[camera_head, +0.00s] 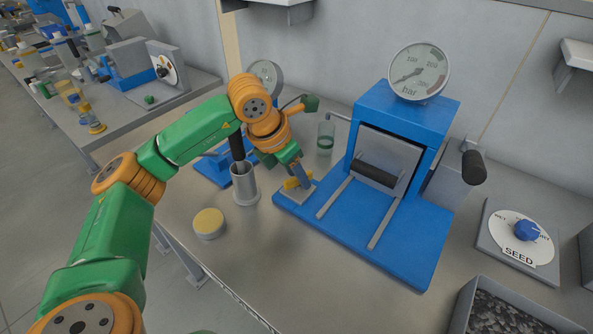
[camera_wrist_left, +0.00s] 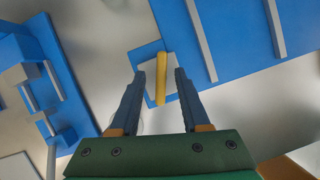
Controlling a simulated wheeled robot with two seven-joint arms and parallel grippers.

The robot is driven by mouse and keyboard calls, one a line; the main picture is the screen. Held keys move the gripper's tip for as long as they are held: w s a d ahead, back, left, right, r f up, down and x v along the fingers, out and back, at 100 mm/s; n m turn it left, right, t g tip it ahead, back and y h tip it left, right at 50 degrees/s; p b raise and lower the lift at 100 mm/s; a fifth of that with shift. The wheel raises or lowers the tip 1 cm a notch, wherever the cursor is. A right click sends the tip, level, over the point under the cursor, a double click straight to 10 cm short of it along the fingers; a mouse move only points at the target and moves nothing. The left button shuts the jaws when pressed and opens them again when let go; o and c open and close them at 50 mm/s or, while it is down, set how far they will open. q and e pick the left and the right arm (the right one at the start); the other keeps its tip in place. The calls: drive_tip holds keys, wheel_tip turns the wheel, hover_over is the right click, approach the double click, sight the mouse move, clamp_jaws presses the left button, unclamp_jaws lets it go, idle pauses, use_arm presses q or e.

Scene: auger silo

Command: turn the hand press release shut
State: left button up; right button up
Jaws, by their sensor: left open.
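The yellow release handle (camera_head: 297,182) sits on a small pale plate (camera_head: 295,194) at the left corner of the big blue press (camera_head: 410,238). In the left wrist view the yellow handle (camera_wrist_left: 161,78) runs up the picture, lengthwise between the fingers. My left gripper (camera_head: 296,174) is open and points down at the handle from above. In the left wrist view, gaps show between the handle and both fingers of the gripper (camera_wrist_left: 160,82). The fingers partly hide the handle in the head view. My right gripper is not in view.
A grey cylinder (camera_head: 244,187) and a yellow-topped round tin (camera_head: 208,222) stand left of the press. A SEED dial (camera_head: 521,235) and a tray of dark pieces (camera_head: 510,312) are at right. The front bench is clear.

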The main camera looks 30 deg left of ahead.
use_arm(q)
drive_tip(key=shift+s, duration=0.15)
clamp_jaws()
drive_tip(key=shift+m, duration=0.3)
drive_tip(key=m+h+p, duration=0.1)
drive_tip(key=m, duration=0.2)
drive_tip(key=shift+a+r+m+g, duration=0.1)
drive_tip(key=shift+r+m+g, duration=0.05)
drive_tip(key=shift+m+g, duration=0.25)
drive_tip(key=m+p, duration=0.1)
drive_tip(key=m, duration=0.1)
drive_tip(key=m+g+h+p, duration=0.1)
drive_tip(key=m, duration=0.1)
drive_tip(key=shift+w+m, duration=0.2)
drive_tip(key=shift+m, duration=0.1)
drive_tip(key=m+g+p, duration=0.1)
drive_tip(key=m, duration=0.2)
drive_tip(key=shift+w+g+h, duration=0.1)
drive_tip(key=shift+g+h, duration=0.3)
drive_tip(key=shift+a+m+g+p, duration=0.1)
drive_tip(key=shift+m+g+p, duration=0.35)
drive_tip(key=shift+m, duration=0.95)
unclamp_jaws()
drive_tip(key=shift+w, duration=0.1)
